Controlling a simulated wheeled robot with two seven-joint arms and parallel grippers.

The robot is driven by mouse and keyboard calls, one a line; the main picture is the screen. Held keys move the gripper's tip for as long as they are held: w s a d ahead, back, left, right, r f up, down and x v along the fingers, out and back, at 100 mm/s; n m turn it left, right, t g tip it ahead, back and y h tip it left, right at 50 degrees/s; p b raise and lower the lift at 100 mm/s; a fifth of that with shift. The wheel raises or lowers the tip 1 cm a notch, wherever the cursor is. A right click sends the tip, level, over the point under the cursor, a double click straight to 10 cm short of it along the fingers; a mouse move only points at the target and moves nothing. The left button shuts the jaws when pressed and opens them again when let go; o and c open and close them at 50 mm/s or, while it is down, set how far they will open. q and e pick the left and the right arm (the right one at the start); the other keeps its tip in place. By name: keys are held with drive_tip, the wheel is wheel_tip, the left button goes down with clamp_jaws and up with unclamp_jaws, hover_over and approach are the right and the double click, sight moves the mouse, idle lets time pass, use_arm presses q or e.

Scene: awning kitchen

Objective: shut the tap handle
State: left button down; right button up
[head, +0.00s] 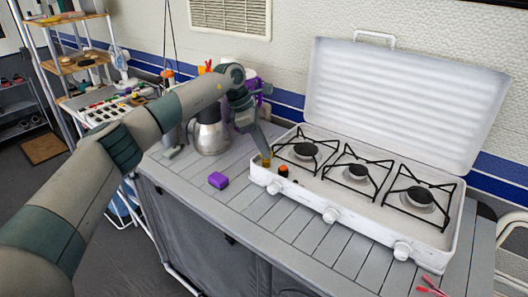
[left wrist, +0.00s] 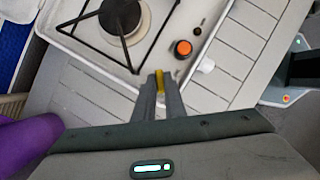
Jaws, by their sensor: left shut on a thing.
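My left gripper (head: 265,157) reaches down at the left end of the white camping stove (head: 364,212). In the left wrist view, its two fingers (left wrist: 159,86) are closed together on a small yellow tap handle (left wrist: 159,78) at the stove's edge. The yellow handle shows only in part between the fingertips, so I cannot tell its angle. An orange-topped black knob (head: 283,171) stands apart, just right of the fingers; it also shows in the left wrist view (left wrist: 183,48). My right gripper is not in view.
The stove lid (head: 404,100) stands open behind the burners. A metal kettle (head: 209,133) is close to my left forearm. A purple block (head: 218,180) lies on the slatted counter (head: 262,221).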

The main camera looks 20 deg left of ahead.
use_arm(q)
drive_tip(key=m+g, duration=0.1)
drive_tip(key=m, duration=0.2)
drive_tip(key=shift+w+f+m+g+b, duration=0.1)
drive_tip(key=shift+m+g+b, duration=0.2)
drive_tip(key=shift+b, duration=0.1)
drive_tip(key=shift+w+m+g, duration=0.1)
drive_tip(key=shift+m+g, duration=0.6)
drive_tip(key=shift+m, duration=1.2)
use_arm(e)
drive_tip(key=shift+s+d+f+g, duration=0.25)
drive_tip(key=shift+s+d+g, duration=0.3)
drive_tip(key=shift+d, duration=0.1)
use_arm(q)
drive_tip(key=c, duration=1.8)
unclamp_jaws()
